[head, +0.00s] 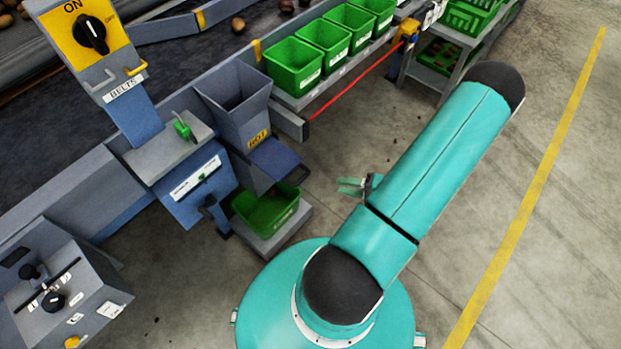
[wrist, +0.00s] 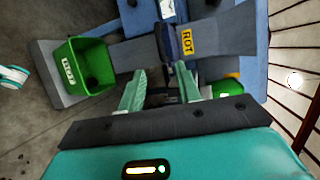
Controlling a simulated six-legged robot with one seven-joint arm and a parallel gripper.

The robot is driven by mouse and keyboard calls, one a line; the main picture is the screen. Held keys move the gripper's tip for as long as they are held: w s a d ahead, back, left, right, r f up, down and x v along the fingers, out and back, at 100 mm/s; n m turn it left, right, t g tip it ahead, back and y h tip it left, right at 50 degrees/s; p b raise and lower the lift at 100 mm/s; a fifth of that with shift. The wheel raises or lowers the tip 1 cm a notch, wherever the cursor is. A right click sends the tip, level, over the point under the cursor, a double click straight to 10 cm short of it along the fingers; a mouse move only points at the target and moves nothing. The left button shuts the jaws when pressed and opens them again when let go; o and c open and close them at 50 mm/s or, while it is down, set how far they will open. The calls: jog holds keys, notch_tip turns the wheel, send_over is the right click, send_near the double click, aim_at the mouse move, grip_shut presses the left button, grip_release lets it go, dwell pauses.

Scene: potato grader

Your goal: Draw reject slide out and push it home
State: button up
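The grey chute marked ROT (head: 247,105) stands at the side of the blue-grey machine. A dark blue plate (head: 276,158) sticks out from it just below the yellow ROT label; I take this for the reject slide. In the wrist view the ROT label (wrist: 187,42) lies above my fingers, with a dark blue piece (wrist: 164,42) beside it. My gripper (head: 351,187) is to the right of the chute, apart from the plate in the head view. In the wrist view my gripper (wrist: 160,85) has its two pale green fingers spread, with nothing seen held between them.
A green crate (head: 268,211) stands on a low grey base under the chute. Several green bins (head: 293,64) line a shelf behind. Concrete floor is free at right.

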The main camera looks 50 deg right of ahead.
aim_at(304, 179)
jog(key=x, duration=1.4)
jog(key=shift+w+a, duration=0.1)
grip_shut()
